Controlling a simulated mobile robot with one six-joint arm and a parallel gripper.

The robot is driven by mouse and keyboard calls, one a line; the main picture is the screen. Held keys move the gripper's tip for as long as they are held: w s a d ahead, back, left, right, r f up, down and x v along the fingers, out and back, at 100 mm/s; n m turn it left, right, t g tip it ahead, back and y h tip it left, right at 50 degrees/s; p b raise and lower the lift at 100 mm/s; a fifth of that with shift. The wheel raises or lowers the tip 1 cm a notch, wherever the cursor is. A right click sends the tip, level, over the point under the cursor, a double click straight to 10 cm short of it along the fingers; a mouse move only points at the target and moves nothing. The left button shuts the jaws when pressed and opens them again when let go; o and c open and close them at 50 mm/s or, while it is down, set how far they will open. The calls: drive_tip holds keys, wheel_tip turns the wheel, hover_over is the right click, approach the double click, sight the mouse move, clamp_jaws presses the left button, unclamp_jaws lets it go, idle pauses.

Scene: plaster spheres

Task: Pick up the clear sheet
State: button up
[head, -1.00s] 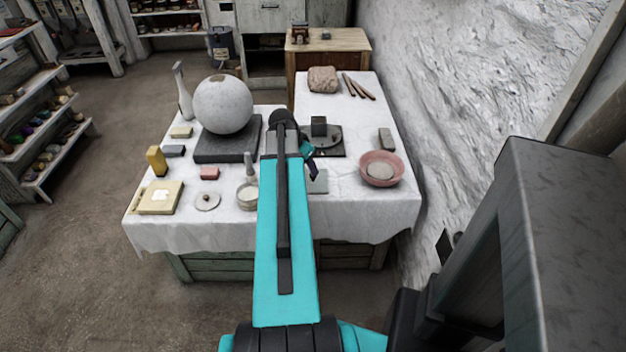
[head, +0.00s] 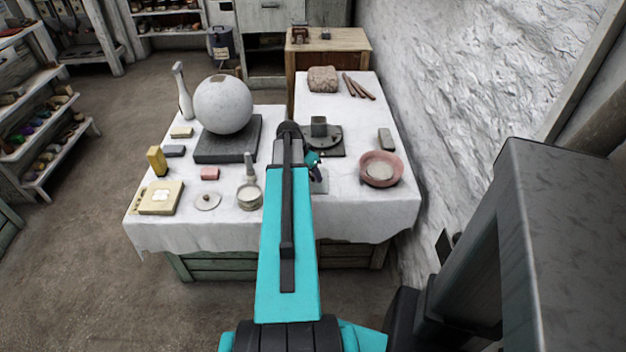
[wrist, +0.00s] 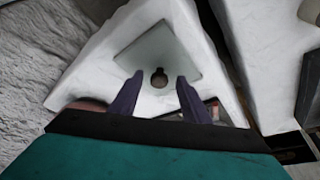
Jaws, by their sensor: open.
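The clear sheet (wrist: 160,48) is a pale, see-through square lying on the white cloth in the wrist view. A small dark round knob (wrist: 159,77) sits at its near part. In the head view only a bit of the sheet (head: 321,187) shows beside my arm. My gripper (wrist: 160,79) is open and empty, its two dark purple fingers pointing at the sheet with the knob between their tips in the picture. I cannot tell how high the tips are above it. In the head view my gripper (head: 317,172) is partly hidden by my arm.
The cloth-covered table (head: 335,215) also bears a pink bowl (head: 380,168) to the right, a dark turntable (head: 322,140) behind, and a jar (head: 249,196) to the left. A big plaster sphere (head: 222,104) stands on a dark slab. A rough white wall (head: 455,80) is at right.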

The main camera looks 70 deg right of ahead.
sight(311, 175)
clamp_jaws()
idle(0.3)
drive_tip(key=shift+r, duration=0.1)
drive_tip(key=shift+r, duration=1.45)
drive_tip(key=shift+w+a+r, duration=0.1)
drive_tip(key=shift+a+r, duration=0.15)
drive_tip(key=w+a+b, duration=0.1)
drive_tip(key=w+a, duration=0.1)
drive_tip(key=a, duration=0.5)
drive_tip(key=w+a+r, duration=0.1)
drive_tip(key=w+a, duration=0.2)
drive_tip(key=a, duration=0.4)
drive_tip(key=shift+w+a+r+b, duration=0.2)
drive_tip(key=shift+w+r+b, duration=0.05)
drive_tip(key=shift+b, duration=0.15)
